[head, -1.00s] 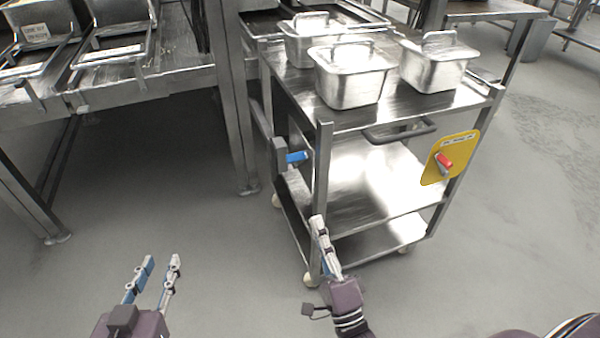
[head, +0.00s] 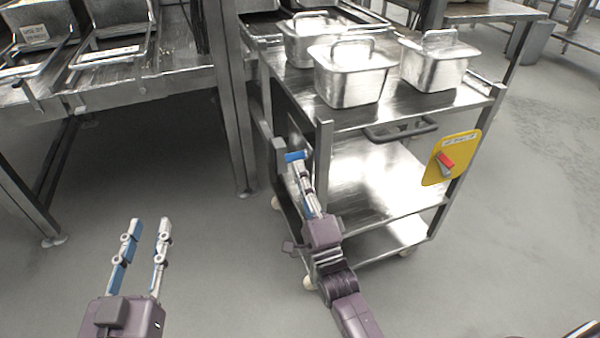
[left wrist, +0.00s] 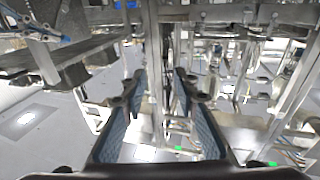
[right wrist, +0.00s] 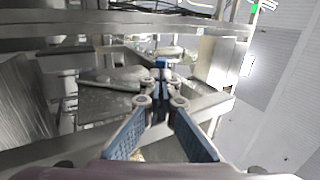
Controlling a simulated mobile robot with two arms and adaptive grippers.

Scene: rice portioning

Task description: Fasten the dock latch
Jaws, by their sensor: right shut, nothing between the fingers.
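The dock latch shows as a blue handle (head: 294,156) by a grey bracket (head: 279,156) at the cart's left side, beside the steel table leg. My right gripper (head: 297,166) is shut and empty, with its fingertips right at the blue handle. In the right wrist view the blue handle (right wrist: 161,62) is just beyond the closed fingertips (right wrist: 160,78); whether they touch I cannot tell. My left gripper (head: 150,222) is open and empty over the floor at lower left. Its spread fingers also show in the left wrist view (left wrist: 159,78).
The steel cart (head: 345,119) carries several lidded pans, one at the front (head: 352,78). A yellow plate (head: 433,174) with a red lever (head: 446,161) hangs on its right side. A steel table (head: 180,78) with trays stands left. Floor between is clear.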

